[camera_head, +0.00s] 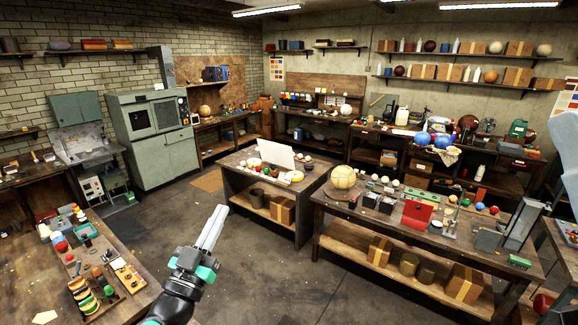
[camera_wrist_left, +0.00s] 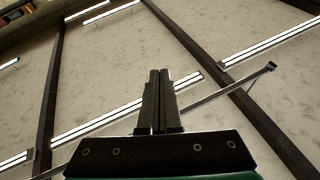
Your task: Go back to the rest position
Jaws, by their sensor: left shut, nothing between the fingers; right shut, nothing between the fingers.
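My left gripper (camera_head: 213,229) is raised over the grey floor in the head view, fingers pointing up and slightly right. Its pale fingers lie together, shut and empty. In the left wrist view the two dark fingers (camera_wrist_left: 160,100) of this gripper stand side by side in the middle, with nothing between them, against the ceiling. The gripper touches nothing. I cannot make out my right gripper in either view; a pale grey shape (camera_head: 567,150) is cut off at the right edge, and I cannot tell what it is.
A workbench (camera_head: 65,295) with small balls and tools stands at the lower left. A middle table (camera_head: 237,172) and a right table (camera_head: 340,210) carry balls, boxes and a red panel. The floor (camera_head: 270,275) between them is clear. Lamps (camera_wrist_left: 125,110) hang on the ceiling.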

